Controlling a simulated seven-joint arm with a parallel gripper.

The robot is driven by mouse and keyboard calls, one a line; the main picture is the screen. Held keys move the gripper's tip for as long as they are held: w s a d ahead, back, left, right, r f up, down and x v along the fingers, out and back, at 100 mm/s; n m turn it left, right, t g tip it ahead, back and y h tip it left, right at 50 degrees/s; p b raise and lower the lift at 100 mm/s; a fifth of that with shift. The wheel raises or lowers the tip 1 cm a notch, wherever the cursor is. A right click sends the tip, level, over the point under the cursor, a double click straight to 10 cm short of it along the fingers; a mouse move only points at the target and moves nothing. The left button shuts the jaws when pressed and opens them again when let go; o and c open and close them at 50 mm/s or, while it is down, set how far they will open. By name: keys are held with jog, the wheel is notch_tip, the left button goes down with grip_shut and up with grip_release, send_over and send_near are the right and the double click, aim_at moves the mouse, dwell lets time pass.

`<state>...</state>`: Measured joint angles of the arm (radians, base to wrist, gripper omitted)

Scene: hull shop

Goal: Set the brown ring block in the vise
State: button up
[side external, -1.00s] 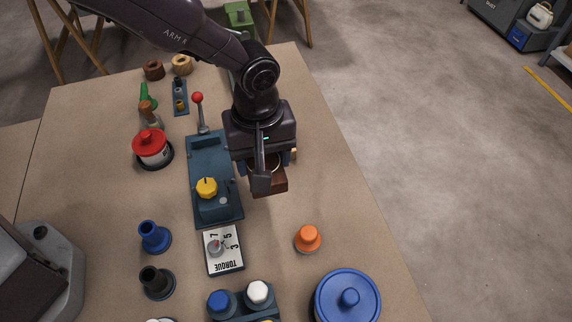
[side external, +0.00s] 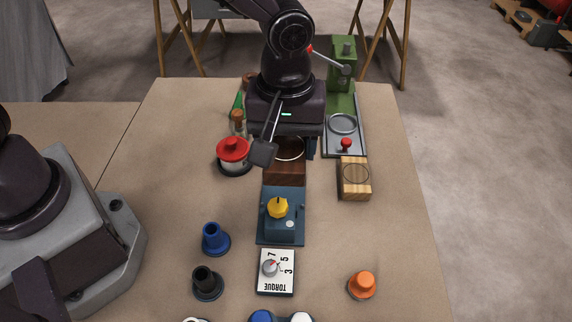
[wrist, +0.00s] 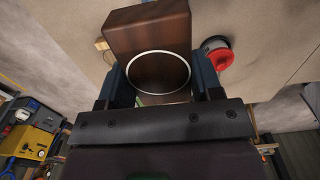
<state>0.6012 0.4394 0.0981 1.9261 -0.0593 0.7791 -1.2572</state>
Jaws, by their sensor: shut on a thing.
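The brown ring block (side external: 284,174) is a dark wooden block with a pale ring on top. My gripper (side external: 290,150) is shut on it, and the wrist view shows the block (wrist: 150,30) between the two fingers (wrist: 160,82). The blue fixture with a yellow knob (side external: 278,207), which looks like the vise (side external: 296,238), lies just in front of the block in the side view.
A light wooden block (side external: 355,180) and a green press (side external: 342,70) stand to the right. A red-lidded pot (side external: 233,152) is close on the left. In front are a torque dial plate (side external: 275,272), blue (side external: 215,240) and black (side external: 207,284) pegs, and an orange knob (side external: 362,284).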

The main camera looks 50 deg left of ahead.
jog(key=w+a, duration=0.5)
jog(key=a, duration=0.2)
jog(key=shift+d+f, duration=0.2)
jog(key=shift+f, duration=3.9)
jog(key=shift+d+f, duration=0.15)
jog(key=shift+f, duration=3.9)
jog(key=shift+f, duration=0.65)
jog(key=o, duration=0.7)
jog(key=shift+r, duration=0.1)
jog(key=shift+r, duration=5.45)
